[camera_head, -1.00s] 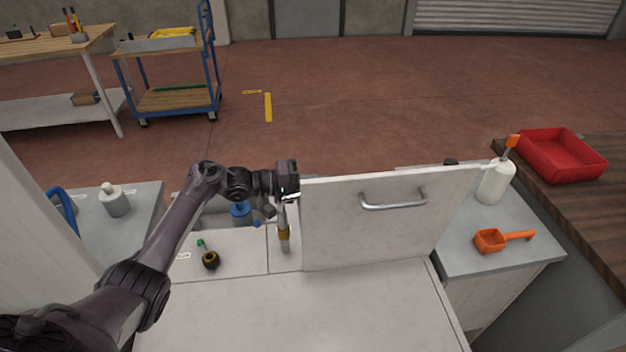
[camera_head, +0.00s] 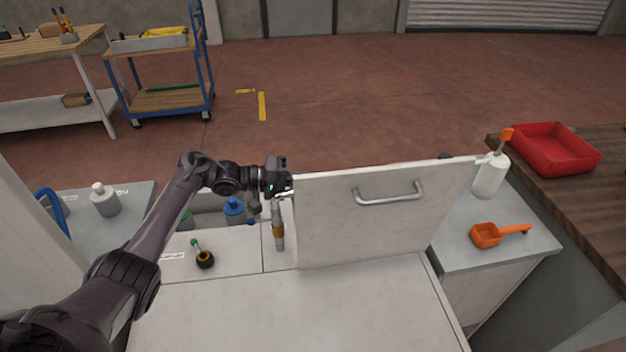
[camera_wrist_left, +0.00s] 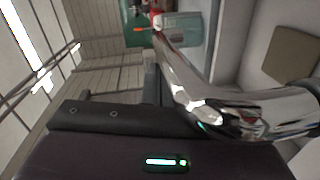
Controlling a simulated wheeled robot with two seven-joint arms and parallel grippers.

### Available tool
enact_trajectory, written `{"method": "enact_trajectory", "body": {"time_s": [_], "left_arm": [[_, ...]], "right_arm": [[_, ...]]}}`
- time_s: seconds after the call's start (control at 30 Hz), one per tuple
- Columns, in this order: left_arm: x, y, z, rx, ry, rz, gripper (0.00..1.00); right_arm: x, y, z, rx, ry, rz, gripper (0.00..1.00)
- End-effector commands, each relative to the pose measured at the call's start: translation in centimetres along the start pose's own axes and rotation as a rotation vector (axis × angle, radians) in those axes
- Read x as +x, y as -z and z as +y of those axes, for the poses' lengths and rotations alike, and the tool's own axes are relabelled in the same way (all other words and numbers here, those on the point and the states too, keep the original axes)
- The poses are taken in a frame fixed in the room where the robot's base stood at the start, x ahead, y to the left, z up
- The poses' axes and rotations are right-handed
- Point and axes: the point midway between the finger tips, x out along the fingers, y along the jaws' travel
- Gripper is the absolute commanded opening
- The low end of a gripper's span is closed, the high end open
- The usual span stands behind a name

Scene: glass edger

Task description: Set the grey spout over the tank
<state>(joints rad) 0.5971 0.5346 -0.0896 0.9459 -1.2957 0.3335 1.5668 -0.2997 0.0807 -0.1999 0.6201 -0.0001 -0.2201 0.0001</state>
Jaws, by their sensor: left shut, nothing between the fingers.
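The grey spout (camera_head: 276,218), a metal pipe with a brass-coloured collar, stands near the left edge of the raised white panel. A shiny curved metal pipe, apparently the spout, fills much of the left wrist view (camera_wrist_left: 190,85) up close. My left gripper (camera_head: 284,190) is shut and empty at the upper end of the spout. Whether it touches the spout cannot be told. A recessed grey basin, possibly the tank (camera_head: 207,219), lies behind my left forearm and is partly hidden. My right gripper is not in view.
The white panel (camera_head: 375,225) with its metal handle (camera_head: 388,197) stands upright right of the spout. The front worktop (camera_head: 290,310) is clear.

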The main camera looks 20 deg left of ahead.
Motion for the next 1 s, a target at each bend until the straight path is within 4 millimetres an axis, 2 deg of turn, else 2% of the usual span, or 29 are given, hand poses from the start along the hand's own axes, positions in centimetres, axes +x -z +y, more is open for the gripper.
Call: {"method": "enact_trajectory", "body": {"time_s": [0.2, 0.4, 1.0], "left_arm": [[-4.0, 0.0, -0.4, 0.001, 0.004, 0.001, 0.0], [-6.2, 0.0, -0.2, -0.001, 0.002, -0.001, 0.0], [-6.5, 0.1, 0.0, 0.004, 0.001, 0.0, 0.0]], "right_arm": [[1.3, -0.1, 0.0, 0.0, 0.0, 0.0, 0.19], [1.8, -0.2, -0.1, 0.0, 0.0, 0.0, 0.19], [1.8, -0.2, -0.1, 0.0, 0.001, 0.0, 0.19]]}}
